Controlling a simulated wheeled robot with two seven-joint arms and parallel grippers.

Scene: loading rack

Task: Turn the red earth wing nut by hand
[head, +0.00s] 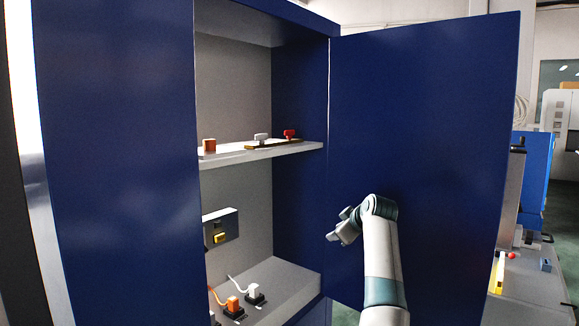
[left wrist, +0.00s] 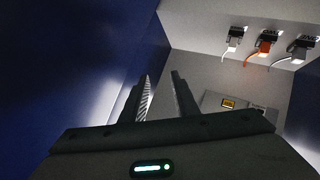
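The red wing nut (head: 289,134) stands at the right end of a thin brownish bar (head: 290,143) on the cabinet's middle shelf, in the head view. A pale grey wing nut (head: 261,137) stands to its left on the same bar. One gripper (head: 336,226) shows in front of the open blue door, below and right of the red wing nut, clear of it. The wrist view's surroundings fit this being my left gripper. In the left wrist view the left gripper's two fingers (left wrist: 161,92) are apart with nothing between them. The red wing nut is not in that view. My right gripper is not seen.
The open blue door (head: 430,130) stands to the right of the cabinet. An orange block (head: 209,145) is on the shelf's left part. Below are a grey box with a yellow plug (head: 220,238), an orange plug (head: 233,304) and a white plug (head: 253,291) with cables.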

